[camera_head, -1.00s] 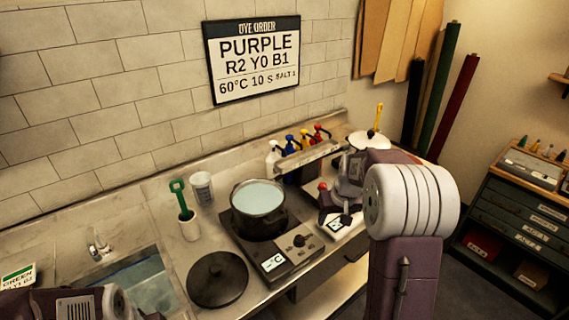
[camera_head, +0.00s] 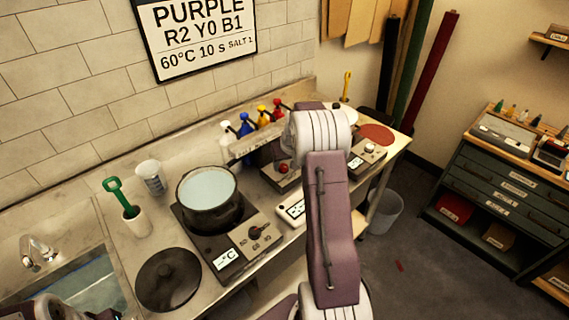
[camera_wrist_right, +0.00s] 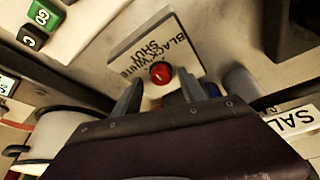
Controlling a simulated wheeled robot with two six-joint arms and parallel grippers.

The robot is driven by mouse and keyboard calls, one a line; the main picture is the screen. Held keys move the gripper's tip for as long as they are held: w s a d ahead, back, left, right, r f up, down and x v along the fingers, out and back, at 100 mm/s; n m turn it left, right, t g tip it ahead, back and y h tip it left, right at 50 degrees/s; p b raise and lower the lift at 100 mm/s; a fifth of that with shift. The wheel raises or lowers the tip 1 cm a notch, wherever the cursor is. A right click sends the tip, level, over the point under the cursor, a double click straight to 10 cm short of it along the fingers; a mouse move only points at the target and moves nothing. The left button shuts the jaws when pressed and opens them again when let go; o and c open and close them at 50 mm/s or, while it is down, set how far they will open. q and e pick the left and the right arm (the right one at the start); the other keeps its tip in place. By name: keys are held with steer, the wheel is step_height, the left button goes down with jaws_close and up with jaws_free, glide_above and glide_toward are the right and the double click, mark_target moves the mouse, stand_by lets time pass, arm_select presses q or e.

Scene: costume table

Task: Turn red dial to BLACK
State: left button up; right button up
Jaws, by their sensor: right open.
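The red dial (camera_wrist_right: 161,73) is a round knob with a small light mark, on a grey plate (camera_wrist_right: 133,57) lettered BLACK, WHITE and SHUT. In the head view the red dial (camera_head: 283,168) shows just left of my right arm. My right gripper (camera_wrist_right: 163,90) is open in the wrist view, its two fingers on either side of the dial's near side. No contact with the dial can be made out. In the head view my right arm hides most of the gripper. Only a part of my left arm shows at the bottom left; its gripper is out of view.
A pot (camera_head: 208,200) stands on a hot plate with a black knob (camera_head: 257,231). Several colored bottles (camera_head: 262,116) stand behind a shelf. A black lid (camera_head: 168,279) lies in front. The wrist view shows a green block (camera_wrist_right: 44,14) and a SALT label (camera_wrist_right: 295,120).

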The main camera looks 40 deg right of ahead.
arm_select(q)
steer(key=shift+s+a, duration=0.15)
steer(key=shift+a, duration=0.05)
arm_select(e)
steer(key=shift+a+f, duration=0.15)
steer(key=shift+f, duration=0.05)
arm_select(q)
steer(key=shift+d, duration=0.1)
arm_select(e)
steer(key=shift+w, duration=0.1)
jaws_close()
arm_select(q)
steer(key=shift+r, duration=0.15)
